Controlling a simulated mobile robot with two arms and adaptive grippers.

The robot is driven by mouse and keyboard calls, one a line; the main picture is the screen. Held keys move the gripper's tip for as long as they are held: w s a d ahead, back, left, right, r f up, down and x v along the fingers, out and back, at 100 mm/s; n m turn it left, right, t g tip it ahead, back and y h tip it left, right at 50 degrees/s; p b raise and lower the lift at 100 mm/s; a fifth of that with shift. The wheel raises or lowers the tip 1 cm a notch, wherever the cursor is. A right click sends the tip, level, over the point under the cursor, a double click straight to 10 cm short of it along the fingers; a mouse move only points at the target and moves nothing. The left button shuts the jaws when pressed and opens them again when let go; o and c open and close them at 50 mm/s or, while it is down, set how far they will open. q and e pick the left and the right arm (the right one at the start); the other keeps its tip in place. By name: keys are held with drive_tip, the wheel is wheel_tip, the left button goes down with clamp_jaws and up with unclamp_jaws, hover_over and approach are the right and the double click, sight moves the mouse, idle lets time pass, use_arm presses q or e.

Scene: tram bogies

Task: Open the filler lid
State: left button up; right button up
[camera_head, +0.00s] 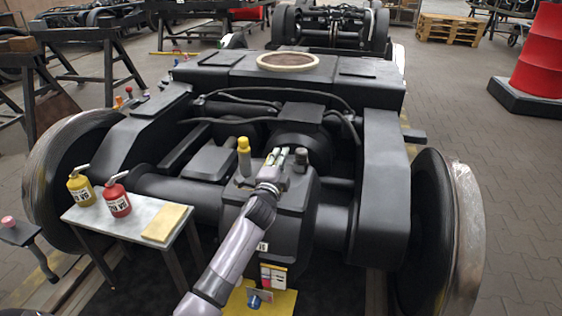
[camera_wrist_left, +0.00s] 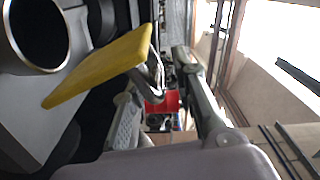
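My left gripper (camera_head: 277,157) is over the top of the dark gearbox housing (camera_head: 285,205), between a yellow upright fitting (camera_head: 244,158) and a dark knob (camera_head: 301,157). In the left wrist view, its two fingers (camera_wrist_left: 165,112) stand apart with a visible gap. A flat yellow plate (camera_wrist_left: 95,68), apparently the filler lid, sits at a tilt beside a dark round part with a bright metal rim (camera_wrist_left: 38,32). A bent metal piece (camera_wrist_left: 154,78) is at the plate's edge, close to the fingers; I cannot tell whether they touch. My right gripper is not in view.
A small table (camera_head: 128,232) at left bears a yellow can (camera_head: 80,190), a red can (camera_head: 117,199) and a yellowish pad (camera_head: 167,223). Bogie wheels (camera_head: 432,230) and hoses flank the housing. A red drum (camera_head: 540,55) stands at right, with open floor nearby.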

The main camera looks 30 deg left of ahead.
use_arm(q)
drive_tip(key=shift+o, duration=0.2)
drive_tip(key=shift+f, duration=0.1)
drive_tip(key=shift+s+d, duration=0.1)
drive_tip(key=shift+s, duration=0.05)
drive_tip(key=v, duration=1.1)
drive_tip(key=shift+s, duration=0.35)
drive_tip(key=shift+f, duration=0.1)
